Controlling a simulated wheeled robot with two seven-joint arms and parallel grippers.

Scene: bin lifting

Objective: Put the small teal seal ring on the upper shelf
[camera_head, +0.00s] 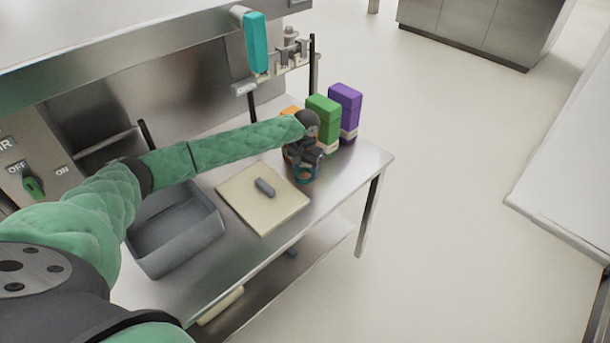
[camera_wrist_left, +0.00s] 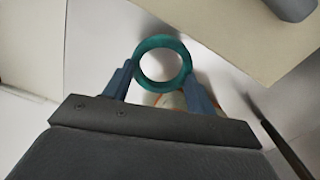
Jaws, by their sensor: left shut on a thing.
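The small teal seal ring (camera_wrist_left: 162,41) is between the fingers of my left gripper (camera_wrist_left: 161,82) in the left wrist view. The gripper is shut on it, and the ring's opening faces the camera. In the head view my left gripper (camera_head: 303,165) is over the right part of the steel table, just right of the cream board. The ring is hard to make out there. The upper shelf (camera_head: 130,45) runs across the top left, above the table. My right gripper is not in view.
A grey bin (camera_head: 175,232) and a cream board (camera_head: 262,208) with a grey object (camera_head: 264,187) lie on the table. Green (camera_head: 323,112) and purple (camera_head: 346,105) boxes stand behind the gripper. A teal box (camera_head: 256,43) is near the shelf's right end. A round orange-edged object (camera_wrist_left: 172,100) shows below the ring.

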